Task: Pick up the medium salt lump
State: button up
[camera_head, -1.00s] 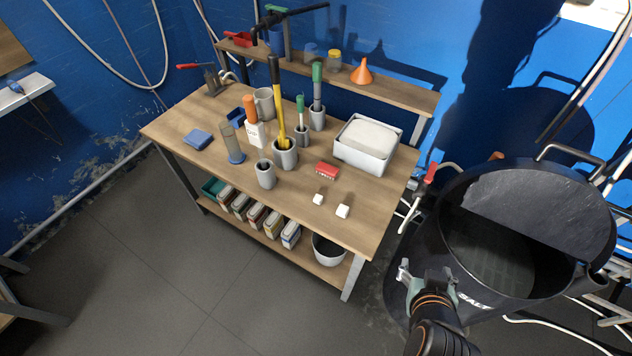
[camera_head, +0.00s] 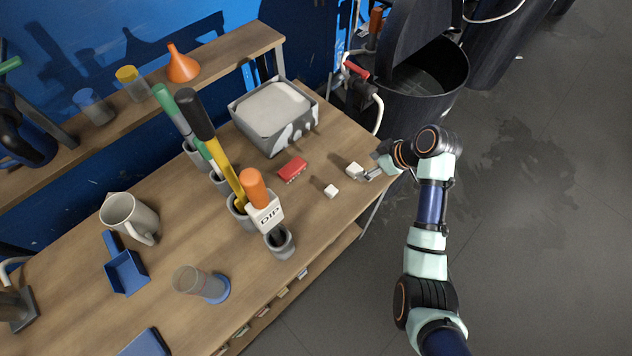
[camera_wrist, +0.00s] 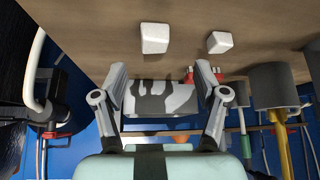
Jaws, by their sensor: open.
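Two small white salt lumps lie apart on the wooden table near its right end. The larger lump (camera_head: 354,169) is closer to the table edge, and the smaller lump (camera_head: 331,191) is to its lower left. My gripper (camera_head: 372,172) is low at the table edge, just right of the larger lump. In the wrist view my gripper (camera_wrist: 160,72) is open with nothing between its fingers. There the larger lump (camera_wrist: 155,38) lines up with the gap, beyond the fingertips. The smaller lump (camera_wrist: 220,42) is to the right. Contact cannot be told.
A red block (camera_head: 292,169) lies left of the larger lump. A grey bin (camera_head: 240,113) with a white mass stands behind it. Cups of tools, including a grey cup (camera_head: 280,243), stand further left. A black barrel (camera_head: 425,103) stands off the table's right end.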

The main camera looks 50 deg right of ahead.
aim_at(356, 167)
jog(key=shift+s+d, duration=0.1)
jog(key=shift+d, duration=0.05)
jog(key=shift+d+f, duration=0.25)
jog(key=shift+d, duration=0.05)
jog(key=shift+w+d+f+b, duration=0.1)
jog(key=shift+w+f+b, duration=0.15)
jog(key=shift+f+b, duration=0.25)
jog(key=shift+w+f, duration=0.35)
jog(key=b+x, duration=0.2)
jog(key=x, duration=0.3)
jog(key=shift+w, duration=0.2)
jog(key=shift+r, duration=0.1)
jog(key=shift+c, duration=0.3)
jog(key=c, duration=0.9)
